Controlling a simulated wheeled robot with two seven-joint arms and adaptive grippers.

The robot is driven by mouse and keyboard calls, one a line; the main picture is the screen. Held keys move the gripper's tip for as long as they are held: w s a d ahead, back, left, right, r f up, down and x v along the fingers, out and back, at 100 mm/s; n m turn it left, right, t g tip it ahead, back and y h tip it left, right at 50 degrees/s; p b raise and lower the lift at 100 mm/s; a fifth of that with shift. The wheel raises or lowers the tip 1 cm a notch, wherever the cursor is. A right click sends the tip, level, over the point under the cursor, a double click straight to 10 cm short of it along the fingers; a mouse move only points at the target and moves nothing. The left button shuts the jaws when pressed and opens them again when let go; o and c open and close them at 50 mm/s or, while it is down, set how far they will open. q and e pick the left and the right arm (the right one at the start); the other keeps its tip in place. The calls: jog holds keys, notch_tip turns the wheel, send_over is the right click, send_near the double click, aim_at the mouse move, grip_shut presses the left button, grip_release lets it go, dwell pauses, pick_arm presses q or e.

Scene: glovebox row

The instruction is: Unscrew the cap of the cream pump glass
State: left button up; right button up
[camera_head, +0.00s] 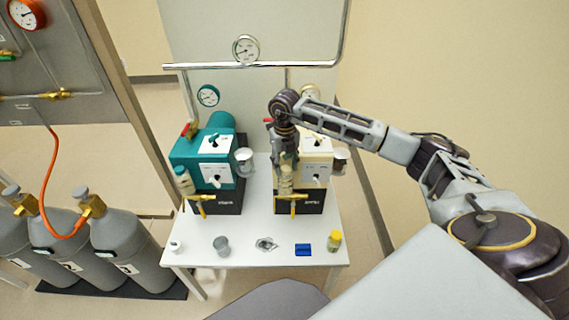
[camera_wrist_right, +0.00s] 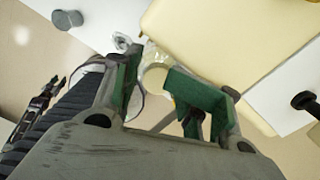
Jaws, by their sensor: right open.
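The cream pump (camera_head: 317,165) stands on a black base at the right of the white table. Its glass (camera_head: 286,183) is at the pump's front left, partly covered by my right gripper (camera_head: 287,163), which points down over it. The cap is hidden in the head view. In the right wrist view a round cream cap (camera_wrist_right: 154,76) shows between the green-padded fingers of my right gripper (camera_wrist_right: 152,68). The fingers are apart, on either side of the cap; I cannot tell whether either touches it. My left gripper is out of view.
A teal pump (camera_head: 204,160) with its own glass (camera_head: 183,181) stands to the left. A metal pipe (camera_head: 290,64) runs behind.

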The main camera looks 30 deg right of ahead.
aim_at(285, 166)
jog(key=shift+d+m, duration=0.1)
jog(key=shift+m, duration=1.1)
jog(key=c, duration=1)
grip_shut()
jog(key=shift+w+r+p, duration=0.1)
jog(key=shift+r+p, duration=1.15)
jog(key=shift+r, duration=0.35)
jog(key=shift+r+p, duration=1.15)
jog(key=shift+r, duration=0.75)
